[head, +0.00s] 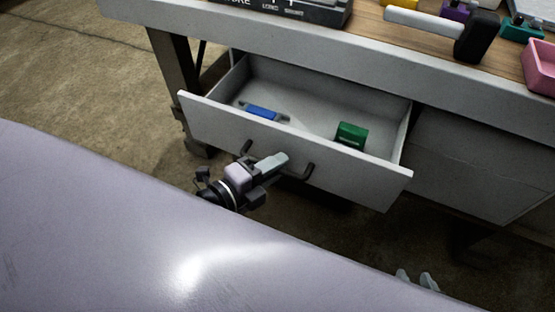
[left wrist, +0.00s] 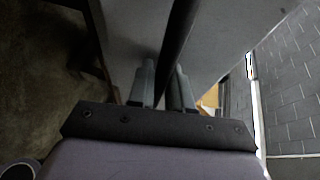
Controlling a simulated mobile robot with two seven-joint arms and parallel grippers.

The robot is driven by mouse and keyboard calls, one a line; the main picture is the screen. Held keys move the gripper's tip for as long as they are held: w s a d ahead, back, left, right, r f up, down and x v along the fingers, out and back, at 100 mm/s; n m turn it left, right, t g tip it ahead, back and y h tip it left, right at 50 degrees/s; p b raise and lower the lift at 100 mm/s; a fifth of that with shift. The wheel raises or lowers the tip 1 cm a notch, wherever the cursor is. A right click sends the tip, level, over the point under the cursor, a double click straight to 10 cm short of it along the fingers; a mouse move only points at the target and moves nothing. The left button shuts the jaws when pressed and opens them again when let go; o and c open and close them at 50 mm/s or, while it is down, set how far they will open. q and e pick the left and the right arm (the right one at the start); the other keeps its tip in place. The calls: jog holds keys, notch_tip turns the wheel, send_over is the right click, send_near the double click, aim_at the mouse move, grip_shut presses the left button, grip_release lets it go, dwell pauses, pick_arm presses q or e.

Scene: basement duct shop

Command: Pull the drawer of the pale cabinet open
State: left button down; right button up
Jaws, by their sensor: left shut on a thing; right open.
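The pale cabinet (head: 480,165) sits under the workbench, and its drawer (head: 355,180) stands pulled out, with its inside showing. The dark bar handle (head: 308,173) is on the drawer front. My left gripper (head: 276,163) is at the middle of this handle and shut on it, hiding part of the bar. In the left wrist view, the fingers (left wrist: 164,88) lie on both sides of the dark bar (left wrist: 181,40). My right gripper (head: 417,281) shows only its fingertips at the bottom, apart and empty, away from the drawer.
Inside the drawer lie a green box (head: 351,135) and a blue-and-grey object (head: 262,112). Bare floor (head: 75,85) is clear at the left.

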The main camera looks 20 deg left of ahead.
pick_arm(q)
jog(key=c, duration=1.4)
grip_release()
jog(key=v, duration=0.7)
